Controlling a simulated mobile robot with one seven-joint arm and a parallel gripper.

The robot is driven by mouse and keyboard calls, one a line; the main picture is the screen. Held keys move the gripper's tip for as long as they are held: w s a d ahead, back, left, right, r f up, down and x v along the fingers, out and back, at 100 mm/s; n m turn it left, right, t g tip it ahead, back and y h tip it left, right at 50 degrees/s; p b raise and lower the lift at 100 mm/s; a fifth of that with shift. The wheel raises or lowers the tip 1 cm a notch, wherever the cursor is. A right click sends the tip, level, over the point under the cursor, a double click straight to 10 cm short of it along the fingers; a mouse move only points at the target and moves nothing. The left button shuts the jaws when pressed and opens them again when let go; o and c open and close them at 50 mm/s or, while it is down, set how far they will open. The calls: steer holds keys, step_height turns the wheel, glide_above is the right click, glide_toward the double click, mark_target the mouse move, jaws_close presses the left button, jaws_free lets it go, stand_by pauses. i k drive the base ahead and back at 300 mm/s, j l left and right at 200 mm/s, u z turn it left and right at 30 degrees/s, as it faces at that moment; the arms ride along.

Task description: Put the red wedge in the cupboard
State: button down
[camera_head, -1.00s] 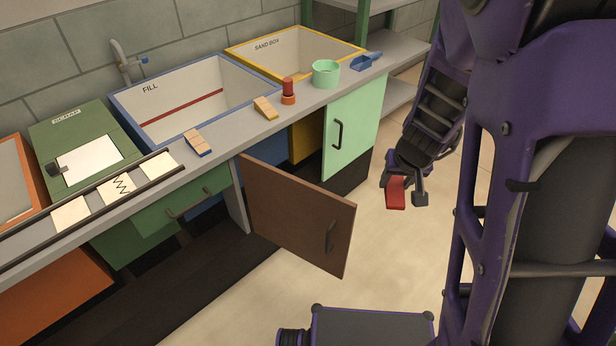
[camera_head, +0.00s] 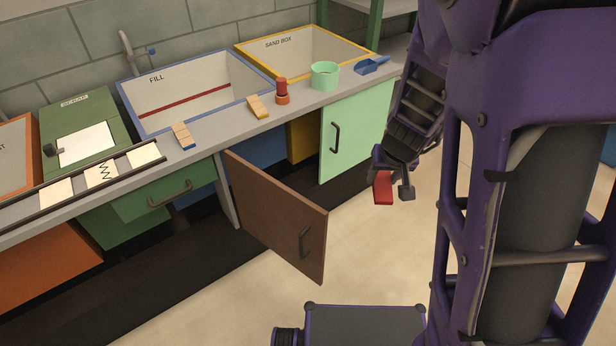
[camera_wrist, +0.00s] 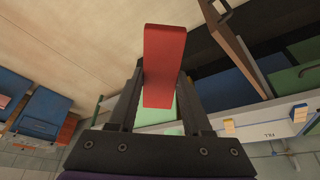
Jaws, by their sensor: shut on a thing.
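The red wedge (camera_head: 383,187) is held in the air over the floor, to the right of the counter. In the wrist view the red wedge (camera_wrist: 163,60) sticks out between the two fingers. My gripper (camera_head: 394,189) is shut on it, and the gripper (camera_wrist: 160,92) also shows in the wrist view. A brown cupboard door (camera_head: 277,215) with a dark handle stands swung open below the counter, left of my gripper. The dark space behind it is mostly hidden. A mint green door (camera_head: 356,130) is under the counter's right part.
The grey counter (camera_head: 215,138) carries a blue-rimmed basin (camera_head: 190,82), a yellow-rimmed sand box (camera_head: 300,52), a mint cup (camera_head: 324,75), a blue scoop (camera_head: 371,66), and small wooden blocks. Clear floor (camera_head: 365,255) lies between the brown door and my arm.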

mark_target(295, 185)
steer(key=i+l+u, duration=0.15)
steer(key=l, duration=0.2)
steer(key=i+l+u, duration=0.15)
steer(key=l, duration=0.2)
steer(key=i+l+u, duration=0.15)
steer(key=l, duration=0.15)
steer(key=i+l+u, duration=0.3)
steer(key=l, duration=0.25)
steer(key=i+l+u, duration=0.1)
steer(key=i+l, duration=0.35)
steer(key=i, duration=0.9)
